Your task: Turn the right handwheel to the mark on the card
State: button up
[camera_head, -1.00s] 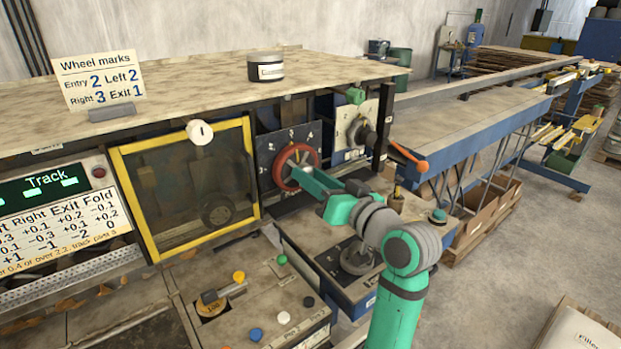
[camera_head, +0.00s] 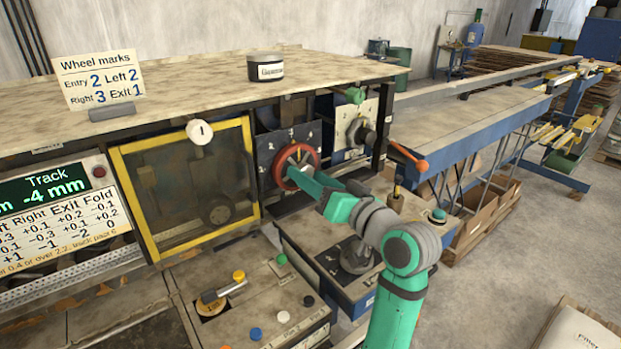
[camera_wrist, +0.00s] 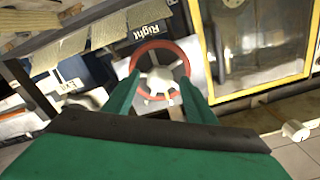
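The right handwheel (camera_head: 313,158) has a red rim and pale spokes. It stands on a dark numbered plate (camera_head: 266,146) under the table top. In the wrist view the red wheel (camera_wrist: 161,42) sits between my fingers, below an upside-down "Right" label (camera_wrist: 152,30). My gripper (camera_head: 294,174) is at the wheel's face. The two green fingers are apart, with their tips over the left and right sides of the rim; contact cannot be made out. The white card (camera_head: 99,78) reads Entry 2, Left 2, Right 3, Exit 1. The wheel's pointer is not clear.
A second plate with a dark knob (camera_head: 362,134) and an orange-tipped lever (camera_head: 408,157) stand right of the wheel. A yellow-framed window (camera_head: 185,185) is left. A panel with coloured buttons (camera_head: 256,334) lies below. The display (camera_head: 45,190) reads "Track -4 mm".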

jog(key=v, duration=1)
jog(key=shift+s+d, duration=0.2)
jog(key=shift+s, duration=0.1)
